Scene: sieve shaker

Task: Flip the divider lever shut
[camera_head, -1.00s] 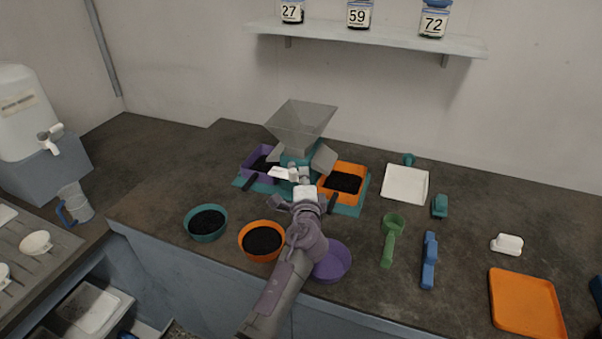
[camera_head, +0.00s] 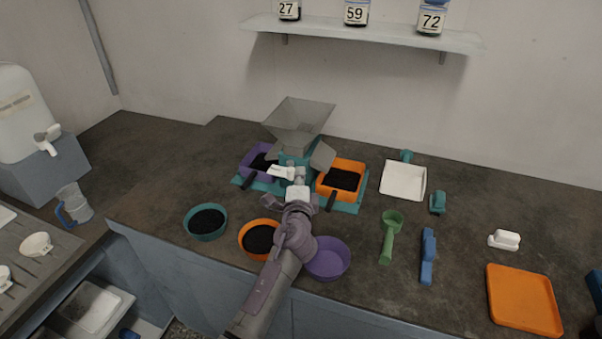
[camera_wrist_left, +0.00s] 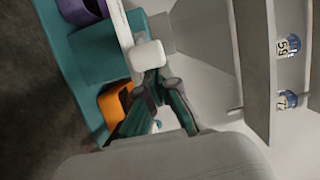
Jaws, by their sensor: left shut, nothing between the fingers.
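The splitter is a teal stand (camera_head: 293,157) with a grey see-through hopper (camera_head: 299,118) on top. The divider lever (camera_head: 281,172) looks like a white bar on its front, pointing left in the head view. In the left wrist view a white block (camera_wrist_left: 147,55) on a white bar shows just beyond my fingertips; it seems to be the lever's end. My left gripper (camera_head: 298,176) is at the front of the stand, shut and empty. Its fingertips (camera_wrist_left: 158,82) are close to the white block; whether they touch it I cannot tell. My right gripper is out of view.
A purple bin (camera_head: 246,160) and an orange bin (camera_head: 357,164), both with dark grains, flank the stand. Teal (camera_head: 190,225), orange (camera_head: 243,246) and purple (camera_head: 328,262) bowls stand in front, close to my arm. A green scoop (camera_head: 388,240) lies to the right.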

